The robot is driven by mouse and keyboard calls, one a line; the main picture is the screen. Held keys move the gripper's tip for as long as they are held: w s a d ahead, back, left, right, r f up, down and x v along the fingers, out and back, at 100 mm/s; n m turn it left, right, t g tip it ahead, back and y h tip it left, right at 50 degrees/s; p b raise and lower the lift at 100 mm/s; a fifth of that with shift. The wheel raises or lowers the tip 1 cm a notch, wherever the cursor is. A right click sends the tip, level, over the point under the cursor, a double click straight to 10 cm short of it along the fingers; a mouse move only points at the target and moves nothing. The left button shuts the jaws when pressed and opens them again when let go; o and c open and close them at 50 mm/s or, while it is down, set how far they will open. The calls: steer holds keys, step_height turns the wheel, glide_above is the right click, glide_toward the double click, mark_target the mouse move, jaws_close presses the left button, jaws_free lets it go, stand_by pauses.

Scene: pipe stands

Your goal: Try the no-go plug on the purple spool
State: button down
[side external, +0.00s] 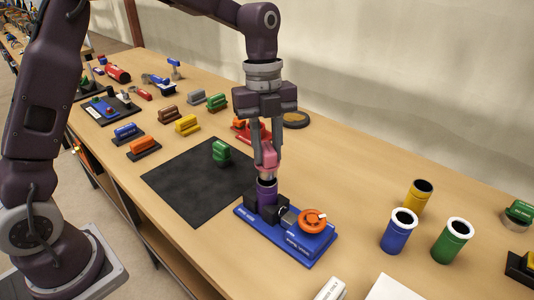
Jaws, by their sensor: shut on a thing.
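The purple spool (266,188) stands upright between dark jaws on a blue fixture (287,244) at the front of the bench. The fixture also bears an orange round knob (313,220). My gripper (265,149) points straight down over the spool, with its fingers shut on a pink piece (266,158), which I take to be the no-go plug. The plug is upright over the spool's open top. I cannot tell whether its lower end touches the rim or is inside the bore.
A black mat (188,187) with a green block (221,153) lies left of the fixture. Yellow (418,197), blue (399,231) and green (452,241) tubes stand to the right. A red holder (243,132) is behind my gripper. Several coloured blocks lie farther back.

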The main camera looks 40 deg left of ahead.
steer(key=shift+r, duration=3.15)
steer(key=a+f+n+t+y, duration=0.1)
steer(key=a+f+n, duration=0.4)
steer(key=n, duration=0.7)
steer(key=a+f+n+t+y, duration=0.15)
steer(key=a+f+n, duration=0.45)
steer(key=n, duration=0.6)
steer(key=d+r+m, duration=0.1)
steer(key=d+r, duration=0.4)
steer(key=d+r+m+h, duration=0.1)
steer(key=d+r+m, duration=0.1)
steer(key=d+r, duration=0.3)
steer(key=shift+d, duration=0.55)
steer(key=shift+f, duration=3.2)
steer(key=shift+f, duration=0.3)
